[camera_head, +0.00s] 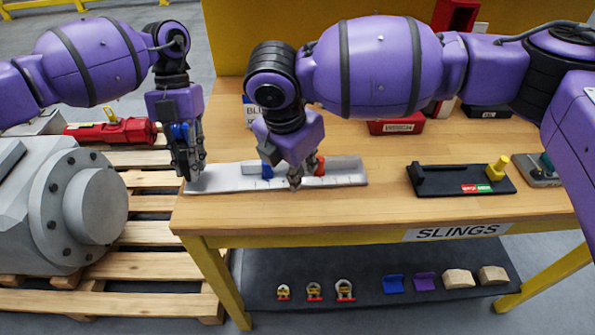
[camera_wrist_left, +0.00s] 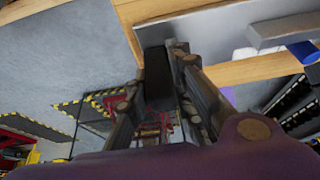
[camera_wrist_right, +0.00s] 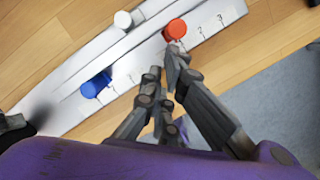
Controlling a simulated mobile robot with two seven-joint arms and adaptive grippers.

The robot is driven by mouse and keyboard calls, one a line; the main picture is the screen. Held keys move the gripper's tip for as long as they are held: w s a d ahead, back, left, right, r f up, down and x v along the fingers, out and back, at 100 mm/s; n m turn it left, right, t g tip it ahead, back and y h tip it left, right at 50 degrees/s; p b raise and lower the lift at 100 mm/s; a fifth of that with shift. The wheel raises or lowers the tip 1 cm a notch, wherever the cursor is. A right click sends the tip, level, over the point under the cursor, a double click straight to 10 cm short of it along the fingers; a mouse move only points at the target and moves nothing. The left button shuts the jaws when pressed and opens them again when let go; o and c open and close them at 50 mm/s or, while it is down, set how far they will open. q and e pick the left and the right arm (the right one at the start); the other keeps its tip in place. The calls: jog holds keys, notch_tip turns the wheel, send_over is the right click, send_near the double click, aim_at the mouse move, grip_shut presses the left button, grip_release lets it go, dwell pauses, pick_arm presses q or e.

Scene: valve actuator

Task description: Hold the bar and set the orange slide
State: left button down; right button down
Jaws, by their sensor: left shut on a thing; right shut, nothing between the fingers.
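The bar (camera_head: 222,178) is a long pale rail with number marks, lying along the table's front left. The orange slide (camera_head: 319,166) is on its right part. In the right wrist view the orange slide (camera_wrist_right: 175,29) is a round knob close to the number marks. A blue slide (camera_wrist_right: 96,85) and a white knob (camera_wrist_right: 123,19) are also on the bar. My left gripper (camera_head: 191,168) is shut on the bar's left end, with a dark block between its fingers in the left wrist view. My right gripper (camera_head: 295,182) is shut and empty, its tips just beside the orange slide; contact is unclear.
A black fixture with a yellow knob (camera_head: 496,168) stands to the right on the table (camera_head: 385,215). Red boxes and a sign are behind my right arm. A large grey machine (camera_head: 70,205) on a pallet is left. The shelf below holds shackles and blocks.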

jog(key=shift+w+d, duration=0.3)
jog(key=shift+d, duration=0.25)
jog(key=shift+a, duration=0.1)
jog(key=s+a, duration=0.2)
jog(key=s, duration=0.1)
jog(key=shift+a, duration=0.3)
pick_arm(q)
jog(key=shift+f, duration=0.1)
pick_arm(e)
jog(key=v, duration=1)
jog(key=shift+s, duration=0.1)
pick_arm(q)
jog(key=c, duration=1.5)
grip_release()
jog(key=shift+o, duration=0.2)
